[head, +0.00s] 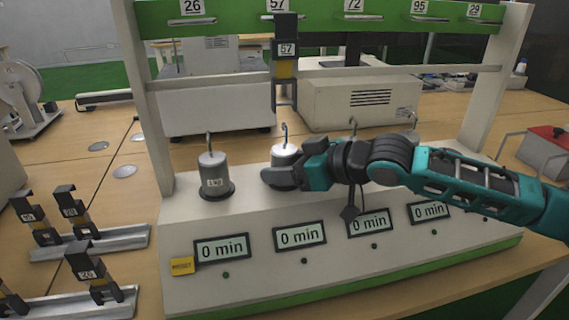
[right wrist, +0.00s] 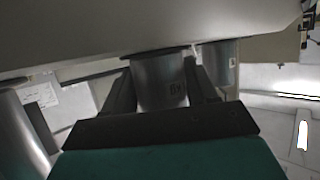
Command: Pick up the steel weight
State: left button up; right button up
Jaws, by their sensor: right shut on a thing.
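A steel weight (head: 285,154), a grey cylinder with a hook on top, stands upright in the second place on the white stand. My right gripper (head: 279,178) comes in from the right and is shut around it, hiding its lower part in the head view. In the right wrist view the weight (right wrist: 160,82) is between the two dark fingers, and its flanged base appears to rest on the stand. Another steel weight (head: 213,173) stands free to its left. The weights further right are mostly hidden behind my right arm, with hooks showing. My left gripper is out of view.
The stand (head: 176,241) has several "0 min" displays (head: 300,236) along its front. A green top rail (head: 235,20) carries numbered places. A hanger marked 57 (head: 286,50) hangs above the held weight. More numbered hangers (head: 84,262) stand on metal rails at lower left.

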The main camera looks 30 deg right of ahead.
grip_shut()
jog(key=shift+r, duration=0.2)
jog(key=shift+w, duration=0.1)
